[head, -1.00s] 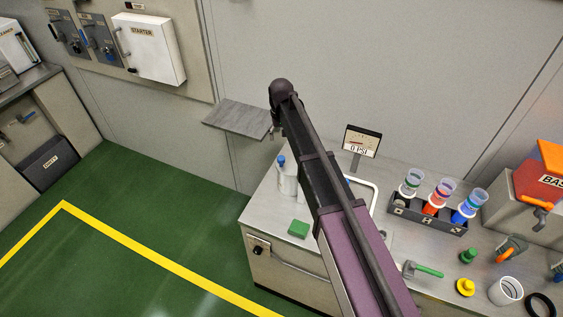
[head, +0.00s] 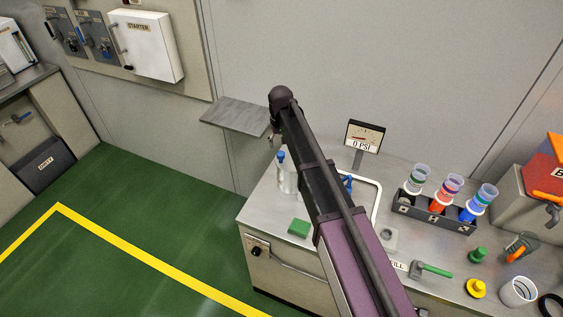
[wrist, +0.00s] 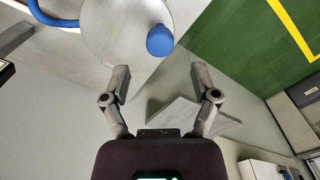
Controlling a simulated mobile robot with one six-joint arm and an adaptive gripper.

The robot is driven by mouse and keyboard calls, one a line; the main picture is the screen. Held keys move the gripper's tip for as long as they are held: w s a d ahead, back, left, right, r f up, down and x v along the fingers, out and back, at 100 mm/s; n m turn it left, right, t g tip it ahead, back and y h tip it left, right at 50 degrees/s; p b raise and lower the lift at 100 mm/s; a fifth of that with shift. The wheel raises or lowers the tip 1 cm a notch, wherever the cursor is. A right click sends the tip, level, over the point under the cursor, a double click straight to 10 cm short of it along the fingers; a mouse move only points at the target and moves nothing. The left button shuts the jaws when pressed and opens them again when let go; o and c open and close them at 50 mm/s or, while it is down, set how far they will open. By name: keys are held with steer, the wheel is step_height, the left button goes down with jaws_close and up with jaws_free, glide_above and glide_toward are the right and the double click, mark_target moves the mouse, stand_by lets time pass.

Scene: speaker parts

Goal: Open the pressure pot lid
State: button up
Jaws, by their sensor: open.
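The pressure pot (head: 286,182) is a silver cylinder on the counter, partly hidden behind my arm in the head view. A blue knob (head: 281,156) shows at its upper left and a blue handle (head: 346,183) to the right of my arm. In the wrist view, the round grey lid (wrist: 115,28) fills the top, with the blue knob (wrist: 160,40) at its edge and the curved blue handle (wrist: 52,14) at top left. My gripper (wrist: 162,82) is open and empty, its fingertips just short of the knob, which lies between their lines. Contact is not visible.
A gauge sign (head: 364,137) reading 0 PSI stands behind the pot. A green block (head: 299,228) lies on the counter front. A black rack (head: 434,212) of cups stands right. A grey wall shelf (head: 234,115) juts out near my wrist. The green floor at left is clear.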

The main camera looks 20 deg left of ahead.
mark_target(281, 153)
steer(key=shift+f+b, duration=3.5)
steer(key=shift+f, duration=0.3)
jaws_close()
